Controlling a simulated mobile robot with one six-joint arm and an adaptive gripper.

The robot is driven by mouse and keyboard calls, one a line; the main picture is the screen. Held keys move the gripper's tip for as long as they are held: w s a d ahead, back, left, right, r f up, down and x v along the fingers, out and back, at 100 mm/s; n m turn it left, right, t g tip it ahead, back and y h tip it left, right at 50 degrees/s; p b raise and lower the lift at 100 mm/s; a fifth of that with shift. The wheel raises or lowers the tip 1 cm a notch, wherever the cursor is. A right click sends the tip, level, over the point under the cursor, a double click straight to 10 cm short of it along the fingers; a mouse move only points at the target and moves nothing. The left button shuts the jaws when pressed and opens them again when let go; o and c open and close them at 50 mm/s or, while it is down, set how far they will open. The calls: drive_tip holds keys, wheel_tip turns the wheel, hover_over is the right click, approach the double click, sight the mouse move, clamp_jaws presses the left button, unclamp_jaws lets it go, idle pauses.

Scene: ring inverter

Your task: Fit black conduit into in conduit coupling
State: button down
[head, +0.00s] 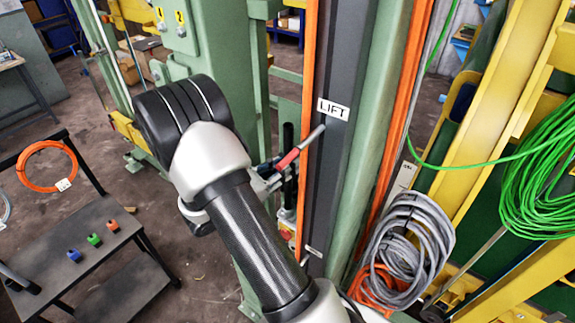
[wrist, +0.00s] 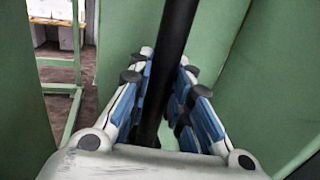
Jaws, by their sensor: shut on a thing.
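The black conduit (wrist: 178,25) runs up through my gripper (wrist: 166,62) in the wrist view, between the blue-padded fingers. My gripper is shut on it. In the head view, my gripper (head: 278,172) is partly hidden behind my arm, beside the green column. A short dark upright piece, probably the conduit (head: 288,136), shows just above it. The conduit's ends cannot be made out in the wrist view. I cannot pick out the in conduit coupling in either view.
A red-gripped lever (head: 288,160) sticks out close to my gripper, in front of the dark panel with the LIFT label (head: 333,109). Green metal walls (wrist: 245,75) are close around the gripper. Grey cable coils (head: 408,245) hang at right. A dark table (head: 75,235) with small coloured blocks stands at left.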

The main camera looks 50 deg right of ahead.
wheel_tip(320, 180, up, 3)
drive_tip(key=shift+f+p, duration=0.2)
drive_tip(key=shift+p, duration=0.8)
drive_tip(key=shift+f+b, duration=1.15)
drive_tip(key=shift+f, duration=0.2)
idle(1.1)
drive_tip(key=c, duration=1.4)
unclamp_jaws()
drive_tip(key=shift+s, duration=0.1)
drive_tip(key=shift+a, duration=0.1)
drive_tip(key=w+a, duration=0.2)
drive_tip(key=a, duration=0.9)
drive_tip(key=shift+w+a+f, duration=0.15)
drive_tip(key=shift+a, duration=0.15)
